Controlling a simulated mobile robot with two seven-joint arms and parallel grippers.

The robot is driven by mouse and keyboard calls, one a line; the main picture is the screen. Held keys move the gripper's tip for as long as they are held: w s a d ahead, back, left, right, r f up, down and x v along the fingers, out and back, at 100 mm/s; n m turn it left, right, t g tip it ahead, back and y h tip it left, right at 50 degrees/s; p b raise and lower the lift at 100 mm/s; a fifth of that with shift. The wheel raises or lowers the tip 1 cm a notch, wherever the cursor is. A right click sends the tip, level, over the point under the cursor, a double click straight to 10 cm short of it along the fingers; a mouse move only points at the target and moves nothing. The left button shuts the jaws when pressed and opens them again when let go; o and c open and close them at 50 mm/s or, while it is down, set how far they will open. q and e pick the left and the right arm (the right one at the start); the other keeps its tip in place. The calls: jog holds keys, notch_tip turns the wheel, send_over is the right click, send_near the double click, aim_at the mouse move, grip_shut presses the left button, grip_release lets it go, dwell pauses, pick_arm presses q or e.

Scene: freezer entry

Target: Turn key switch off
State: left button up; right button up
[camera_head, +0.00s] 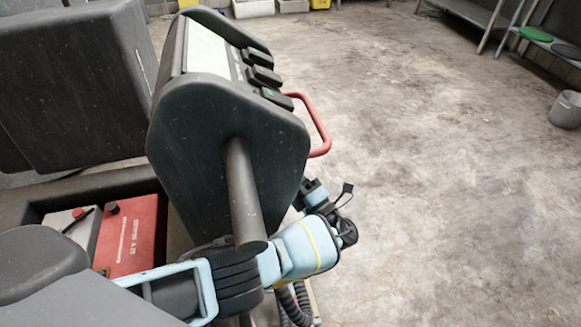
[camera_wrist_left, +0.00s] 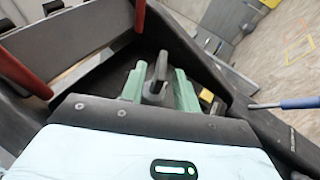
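In the left wrist view, a small grey key-like piece (camera_wrist_left: 160,68) stands up from a dark panel. I take it to be the key switch. The two green fingers of my left gripper (camera_wrist_left: 157,82) stand on either side of it, with a gap visible around its upper part. In the head view my light-blue left arm reaches past the dark console (camera_head: 215,140), and its fingers are hidden or too small to make out. The key switch is not visible in the head view. My right gripper is in neither view.
The console has a display and several black buttons (camera_head: 264,76). A red bar (camera_head: 318,125) curves out at its right side, and a dark round post (camera_head: 243,195) stands before it. A red box (camera_head: 128,235) lies at left. Open concrete floor lies to the right.

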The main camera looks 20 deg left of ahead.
pick_arm(q)
jog(key=b+v, duration=0.2)
jog(key=v, duration=0.5)
jog(key=shift+d+f+b, duration=0.2)
jog(key=shift+d+b, duration=0.1)
jog(key=shift+b, duration=0.1)
jog(key=shift+s, duration=0.1)
